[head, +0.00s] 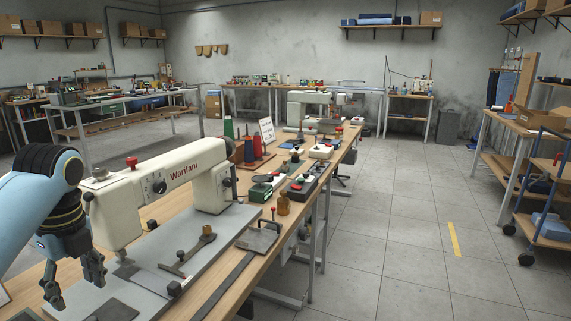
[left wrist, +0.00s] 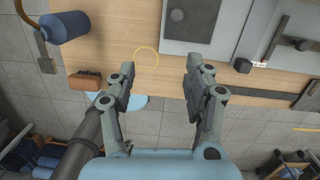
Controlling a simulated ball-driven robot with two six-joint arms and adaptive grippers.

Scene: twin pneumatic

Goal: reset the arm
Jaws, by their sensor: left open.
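My left arm comes in from the left edge in the head view. Its gripper (head: 74,280) hangs downward over the near left end of the workbench, in front of the cream sewing machine (head: 165,180). In the left wrist view the two fingers of the left gripper (left wrist: 160,68) stand well apart with nothing between them. Below them are the wooden bench top and its edge. My right gripper is in neither view.
The workbench (head: 262,232) carries a grey plate, a T-shaped tool (head: 188,252), a clipboard-like pad (head: 258,238) and thread cones.

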